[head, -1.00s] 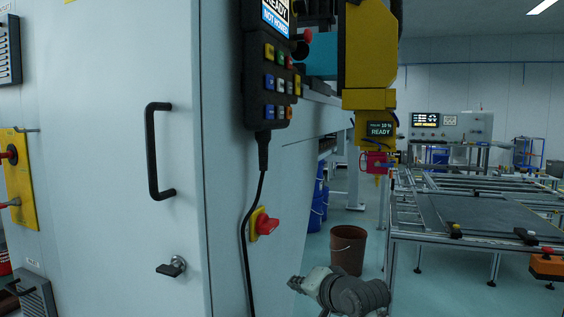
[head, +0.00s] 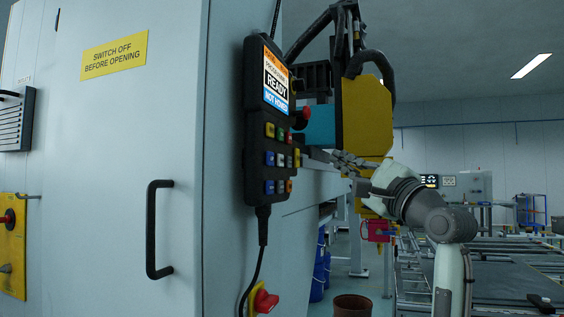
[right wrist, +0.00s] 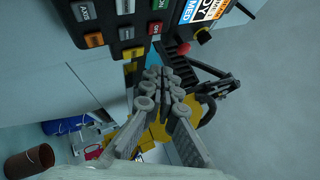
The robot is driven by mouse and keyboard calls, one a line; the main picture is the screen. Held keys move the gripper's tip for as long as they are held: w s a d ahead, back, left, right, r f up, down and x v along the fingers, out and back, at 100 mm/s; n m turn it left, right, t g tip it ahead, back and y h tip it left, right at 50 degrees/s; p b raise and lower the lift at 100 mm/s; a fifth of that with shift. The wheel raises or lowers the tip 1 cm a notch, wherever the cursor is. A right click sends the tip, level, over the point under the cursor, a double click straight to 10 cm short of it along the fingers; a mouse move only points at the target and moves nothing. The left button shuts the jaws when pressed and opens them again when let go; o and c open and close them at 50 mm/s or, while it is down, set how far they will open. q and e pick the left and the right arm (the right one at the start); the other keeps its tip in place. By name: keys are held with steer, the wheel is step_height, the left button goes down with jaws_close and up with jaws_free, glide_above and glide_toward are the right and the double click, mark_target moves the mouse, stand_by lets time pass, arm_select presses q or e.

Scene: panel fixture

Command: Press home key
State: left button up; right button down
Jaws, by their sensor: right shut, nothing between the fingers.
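The black control pendant (head: 250,120) hangs on the corner of the pale cabinet, with coloured keys (head: 269,158) below a screen (head: 275,80) that reads READY and NOT HOMED. I cannot read which key is the home key. My left gripper is not in view.
A red stop button (head: 305,113) sticks out from the pendant's right side. A cable hangs below it, near a red rotary switch (head: 265,302). A yellow machine head (head: 366,115) stands behind my right gripper. A black door handle (head: 153,230) is at left.

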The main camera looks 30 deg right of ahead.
mark_target(281, 161)
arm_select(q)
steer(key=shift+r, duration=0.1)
arm_select(e)
steer(key=shift+w, duration=0.1)
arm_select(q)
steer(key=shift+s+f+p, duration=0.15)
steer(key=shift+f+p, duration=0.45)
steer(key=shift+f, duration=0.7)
arm_select(e)
steer(key=w+a, duration=0.5)
steer(key=w, duration=0.1)
steer(key=shift+w+a, duration=0.3)
steer(key=shift+a, duration=0.1)
steer(key=shift+f, duration=0.1)
arm_select(q)
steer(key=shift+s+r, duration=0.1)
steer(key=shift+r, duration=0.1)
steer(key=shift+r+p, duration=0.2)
steer(key=shift+p, duration=0.15)
arm_select(e)
steer(key=shift+w+a, duration=0.25)
steer(key=shift+w, duration=0.05)
